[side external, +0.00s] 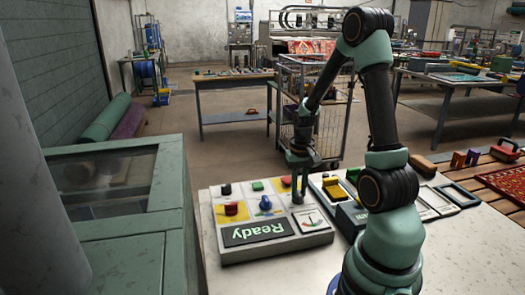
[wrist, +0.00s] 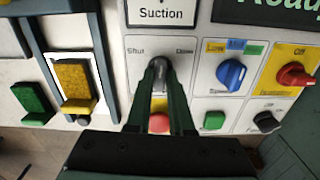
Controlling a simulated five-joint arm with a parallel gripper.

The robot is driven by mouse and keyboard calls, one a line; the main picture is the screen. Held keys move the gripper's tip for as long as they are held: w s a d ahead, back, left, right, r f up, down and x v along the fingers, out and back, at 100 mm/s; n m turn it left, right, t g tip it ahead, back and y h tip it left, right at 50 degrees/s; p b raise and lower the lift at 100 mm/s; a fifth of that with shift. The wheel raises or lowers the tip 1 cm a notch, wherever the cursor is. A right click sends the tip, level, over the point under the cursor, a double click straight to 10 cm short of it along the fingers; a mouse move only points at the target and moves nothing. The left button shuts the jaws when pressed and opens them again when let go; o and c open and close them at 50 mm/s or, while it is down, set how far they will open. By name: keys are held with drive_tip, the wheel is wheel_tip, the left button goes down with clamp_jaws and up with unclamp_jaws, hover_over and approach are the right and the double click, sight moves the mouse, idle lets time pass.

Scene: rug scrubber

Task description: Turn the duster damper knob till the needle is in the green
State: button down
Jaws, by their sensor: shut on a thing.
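The damper knob (wrist: 158,72) is dark grey, on a panel square marked "Shut" at its left, below the gauge labelled "Suction" (wrist: 162,13). My gripper (wrist: 159,92) is shut on this knob, one finger on each side. In the side view my gripper (side external: 298,199) reaches down onto the control panel (side external: 277,244) and hides the knob. The wrist view shows only the gauge's lower edge.
A blue knob (wrist: 231,74) and a red knob (wrist: 295,75) stand right of the damper knob. A red button (wrist: 159,122) sits just below it, between my fingers. A green button (wrist: 214,120) is near. The display (side external: 258,232) reads "Ready". A yellow switch (wrist: 74,85) stands left.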

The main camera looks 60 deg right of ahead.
idle(0.3)
drive_tip(key=c, duration=0.8)
unclamp_jaws()
drive_tip(key=shift+r, duration=0.1)
wheel_tip(320, 180, up, 12)
drive_tip(key=a+r+n+t, duration=0.2)
drive_tip(key=a+n, duration=0.1)
drive_tip(key=a, duration=0.4)
drive_tip(key=w+a+r+n+t, duration=0.1)
drive_tip(key=a+r+n, duration=0.1)
drive_tip(key=a, duration=0.6)
drive_tip(key=w+a+r+n+t, duration=0.1)
drive_tip(key=a+n, duration=0.3)
drive_tip(key=a, duration=0.4)
drive_tip(key=shift+w+a+r+n+t, duration=0.2)
drive_tip(key=shift+r+n+t, duration=0.2)
drive_tip(key=shift+r+t, duration=0.45)
